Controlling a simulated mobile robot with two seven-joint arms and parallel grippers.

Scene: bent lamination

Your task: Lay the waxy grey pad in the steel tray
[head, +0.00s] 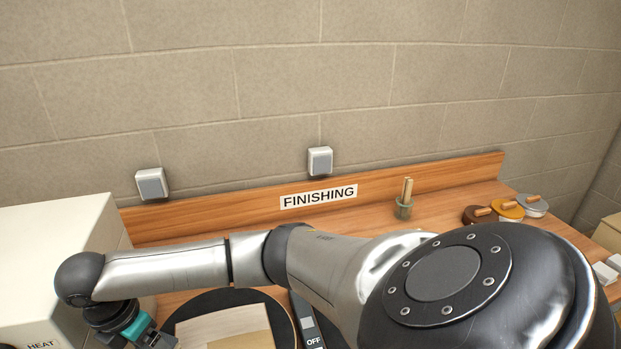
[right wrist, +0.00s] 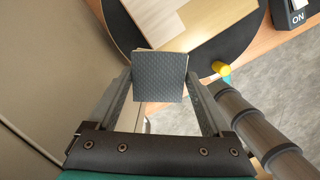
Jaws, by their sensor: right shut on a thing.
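In the right wrist view, a square grey pad (right wrist: 160,78) with a dotted face and a thin tan edge sits between the two fingers of my right gripper (right wrist: 161,84). The gripper is shut on it. In the head view, my right gripper (head: 148,332) is at the lower left, beside the white HEAT box; its fingers and the pad are cut off by the frame's bottom edge. I see no steel tray that I can make out in either view. My left gripper is not in view.
A black round disc (head: 190,308) carries pale wood (head: 225,328); a switch box (head: 309,325) is beside it. The white box (head: 50,250) is at left. A yellow peg (right wrist: 221,68) is near the disc. A brush pot (head: 403,208) and lidded tins (head: 507,209) stand at the back right.

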